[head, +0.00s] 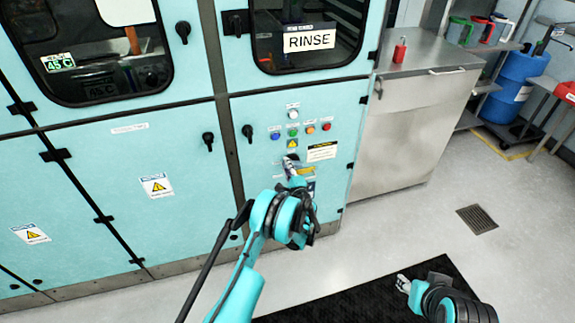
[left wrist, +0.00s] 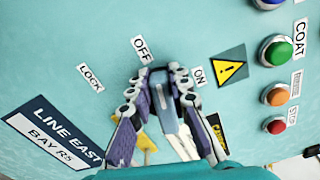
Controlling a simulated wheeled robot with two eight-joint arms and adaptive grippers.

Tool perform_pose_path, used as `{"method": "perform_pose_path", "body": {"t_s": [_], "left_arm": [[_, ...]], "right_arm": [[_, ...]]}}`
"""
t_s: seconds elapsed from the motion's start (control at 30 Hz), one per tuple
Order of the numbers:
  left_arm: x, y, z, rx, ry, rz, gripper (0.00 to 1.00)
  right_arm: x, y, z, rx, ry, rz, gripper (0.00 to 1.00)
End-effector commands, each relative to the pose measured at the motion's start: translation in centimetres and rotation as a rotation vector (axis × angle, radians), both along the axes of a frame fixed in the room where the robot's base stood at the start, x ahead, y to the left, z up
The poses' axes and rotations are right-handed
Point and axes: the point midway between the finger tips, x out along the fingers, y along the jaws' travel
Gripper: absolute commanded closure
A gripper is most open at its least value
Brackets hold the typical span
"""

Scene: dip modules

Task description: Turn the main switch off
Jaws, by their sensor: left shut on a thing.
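The main switch's grey handle (left wrist: 165,100) stands between the fingers of my left gripper (left wrist: 158,78) in the left wrist view. The gripper is shut on it. The handle's tip points up, near the OFF label (left wrist: 142,50) and left of the ON label (left wrist: 198,76). The LOCK label (left wrist: 91,77) is farther left. The fingers hide the handle's sides and most of its base. In the head view my left gripper (head: 291,166) is at the teal panel, below the buttons, and covers the switch. My right gripper (head: 403,284) is low at the right, away from the panel.
A green button (left wrist: 276,51), an orange one (left wrist: 278,95) and a red one (left wrist: 275,126) sit close right of the switch. A steel cabinet (head: 405,130) stands right of the teal machine. A black mat (head: 345,308) lies on the open floor.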

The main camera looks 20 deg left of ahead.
Motion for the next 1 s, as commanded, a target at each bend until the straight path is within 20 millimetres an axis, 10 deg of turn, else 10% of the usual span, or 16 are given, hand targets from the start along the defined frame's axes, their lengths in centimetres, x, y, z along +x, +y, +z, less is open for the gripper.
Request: {"method": "perform_pose_path", "body": {"t_s": [1.0], "left_arm": [[-0.07, 0.1, -0.8, -0.206, -0.138, 0.001, 1.0]], "right_arm": [[0.0, 0.0, -0.01, 0.0, 0.0, 0.0, 0.6]]}}
